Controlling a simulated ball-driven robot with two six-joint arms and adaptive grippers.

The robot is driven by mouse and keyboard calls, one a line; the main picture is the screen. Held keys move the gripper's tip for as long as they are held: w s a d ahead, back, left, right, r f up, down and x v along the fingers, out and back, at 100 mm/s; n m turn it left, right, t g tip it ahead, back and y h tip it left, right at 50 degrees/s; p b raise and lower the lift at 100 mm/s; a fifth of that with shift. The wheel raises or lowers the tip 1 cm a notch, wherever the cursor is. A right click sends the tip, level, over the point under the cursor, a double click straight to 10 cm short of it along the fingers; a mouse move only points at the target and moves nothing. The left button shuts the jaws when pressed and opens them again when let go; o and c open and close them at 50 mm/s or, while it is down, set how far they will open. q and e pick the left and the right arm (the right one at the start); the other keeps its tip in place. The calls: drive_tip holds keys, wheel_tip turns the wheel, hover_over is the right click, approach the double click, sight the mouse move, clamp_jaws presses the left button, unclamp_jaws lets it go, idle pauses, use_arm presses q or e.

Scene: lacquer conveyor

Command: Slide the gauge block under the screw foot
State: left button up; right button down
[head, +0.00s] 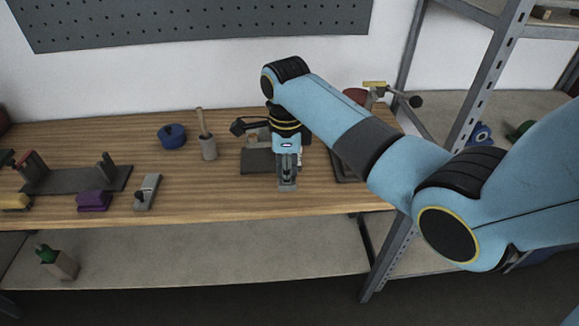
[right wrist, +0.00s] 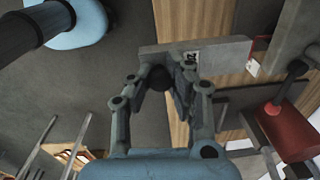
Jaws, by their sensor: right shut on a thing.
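My right gripper (head: 287,172) points down over the front part of the bench in the head view. It is shut on the gauge block (head: 287,186), a grey block whose lower end shows below the fingers. In the right wrist view the fingers (right wrist: 160,82) close on the long grey block (right wrist: 226,54), which has a white label with dark figures. A dark plate (head: 258,162) lies behind and left of the gripper, with a fixture on it partly hidden by my arm. I cannot make out the screw foot clearly. My left gripper is not in view.
On the bench stand a blue round thing (head: 172,136), a grey cup with a wooden handle (head: 209,147), a purple block (head: 94,200) and a small plane-like tool (head: 147,192). A shelf post (head: 490,75) rises at the right. The front middle of the bench is clear.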

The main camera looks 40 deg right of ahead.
drive_tip(key=shift+f, duration=2)
wheel_tip(320, 180, down, 3)
drive_tip(key=b, duration=0.3)
drive_tip(key=shift+w+b, duration=0.1)
drive_tip(key=shift+b, duration=0.3)
drive_tip(key=b, duration=0.1)
drive_tip(key=w+d+b, duration=0.1)
drive_tip(key=shift+w+f+b, duration=0.25)
drive_tip(key=shift+f+b, duration=0.15)
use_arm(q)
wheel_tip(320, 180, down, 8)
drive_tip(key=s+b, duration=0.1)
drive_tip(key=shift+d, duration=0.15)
use_arm(e)
drive_tip(key=shift+w+d+r, duration=0.1)
drive_tip(key=shift+w+d, duration=0.35)
drive_tip(key=shift+w, duration=0.35)
drive_tip(key=shift+w+d+r, duration=0.1)
drive_tip(key=shift+w+d, duration=0.35)
drive_tip(key=shift+w, duration=0.3)
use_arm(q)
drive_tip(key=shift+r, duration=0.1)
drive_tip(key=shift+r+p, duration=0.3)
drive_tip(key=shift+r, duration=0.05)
use_arm(e)
drive_tip(key=shift+f, duration=0.1)
drive_tip(key=c, duration=1.2)
unclamp_jaws()
drive_tip(key=shift+s, duration=0.1)
